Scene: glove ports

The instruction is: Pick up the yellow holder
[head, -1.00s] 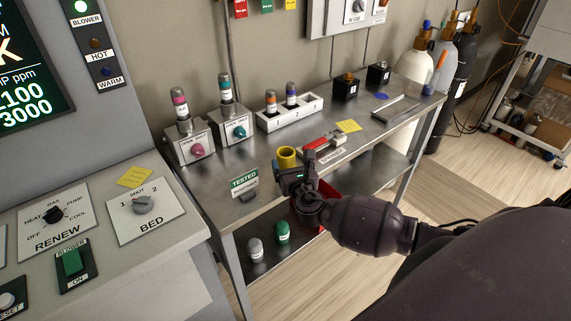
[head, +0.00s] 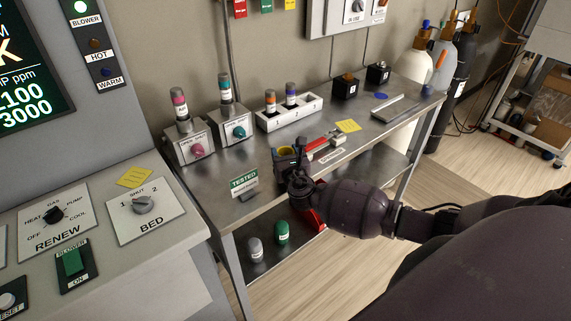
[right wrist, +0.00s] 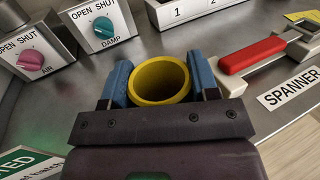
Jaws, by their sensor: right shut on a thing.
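The yellow holder (right wrist: 160,80) is a round, hollow cup with an open top. In the right wrist view it sits between the two blue fingers of my right gripper (right wrist: 161,85), which is shut on it from both sides. In the head view only a little of the yellow holder (head: 284,151) shows behind my right gripper (head: 290,160) at the front part of the steel bench (head: 225,165). I cannot tell whether its base rests on the bench. My left gripper is not in view.
A red-handled spanner (right wrist: 252,55) and its label lie right of the holder. The AIR and DAMP valve boxes (head: 197,148) stand behind left, with a white numbered rack (head: 312,108) behind. A green TESTED sign (head: 244,181) stands left, near the bench's front edge.

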